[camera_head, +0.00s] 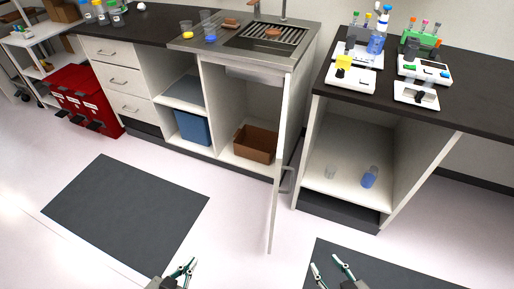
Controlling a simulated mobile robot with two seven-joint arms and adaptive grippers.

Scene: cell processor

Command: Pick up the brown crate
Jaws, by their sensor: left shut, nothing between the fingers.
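The brown crate (252,152) sits on the floor of the open cabinet under the sink, upright and apparently empty. Its right end lies close to the open cabinet door (275,200), which swings out towards me. My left gripper (189,264) is at the bottom of the view, shut and empty, well short of the crate. My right gripper (326,262) is at the bottom right of the view, with its fingers spread and nothing between them. It is also far from the crate.
A blue bin (193,128) stands left of the crate, under a shelf. Another open cabinet at right holds a clear cup (331,171) and a blue cup (370,177). Red bins (85,100) stand at left. Dark mats (125,210) lie on otherwise clear floor.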

